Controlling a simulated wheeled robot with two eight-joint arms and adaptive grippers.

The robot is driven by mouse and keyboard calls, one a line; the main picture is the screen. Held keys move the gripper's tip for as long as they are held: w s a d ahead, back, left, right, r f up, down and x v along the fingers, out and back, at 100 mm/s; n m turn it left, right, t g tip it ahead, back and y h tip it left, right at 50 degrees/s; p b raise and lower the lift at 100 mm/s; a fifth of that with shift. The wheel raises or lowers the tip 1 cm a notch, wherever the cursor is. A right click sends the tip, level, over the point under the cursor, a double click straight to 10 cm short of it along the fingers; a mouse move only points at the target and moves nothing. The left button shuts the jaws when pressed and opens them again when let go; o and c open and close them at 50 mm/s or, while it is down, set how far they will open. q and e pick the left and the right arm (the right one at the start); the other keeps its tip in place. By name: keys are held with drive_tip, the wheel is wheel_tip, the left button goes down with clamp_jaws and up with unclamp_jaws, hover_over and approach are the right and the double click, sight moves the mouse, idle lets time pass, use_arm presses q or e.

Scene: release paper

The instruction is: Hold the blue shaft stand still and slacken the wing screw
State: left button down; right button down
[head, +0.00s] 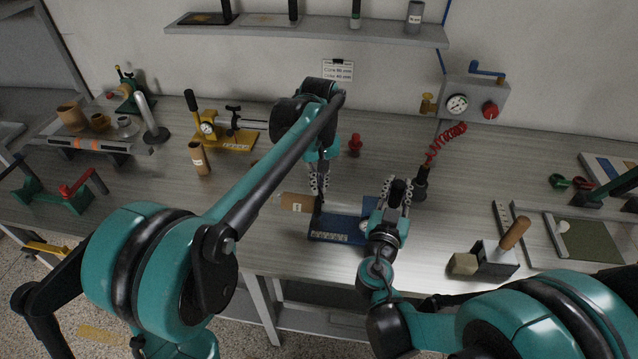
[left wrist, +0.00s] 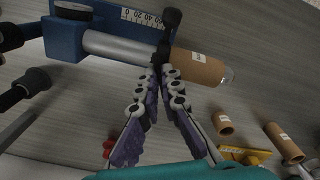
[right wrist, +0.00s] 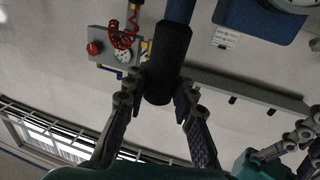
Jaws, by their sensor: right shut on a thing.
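The blue shaft stand (head: 338,236) is on the table's front part, with a scale and a dial. In the left wrist view its blue body (left wrist: 64,40) carries a grey shaft (left wrist: 115,46) with a cardboard tube (left wrist: 200,68) at the end. A black part, likely the wing screw (left wrist: 172,20), is between shaft and tube. My left gripper (head: 319,188) has its fingertips close together at that part; whether they grip it is unclear. My right gripper (head: 397,192) is shut on the stand's black upright handle (right wrist: 168,62), fingers on both sides.
A red knob piece (head: 355,144) and a dark post with a red coil (head: 421,182) stand behind. A yellow gauge fixture (head: 232,138) is at the back left.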

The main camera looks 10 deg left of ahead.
use_arm(q)
drive_tip(key=n, duration=0.6)
drive_tip(key=shift+n, duration=0.3)
idle(0.4)
drive_tip(key=c, duration=1.7)
unclamp_jaws()
wheel_tip(320, 180, up, 12)
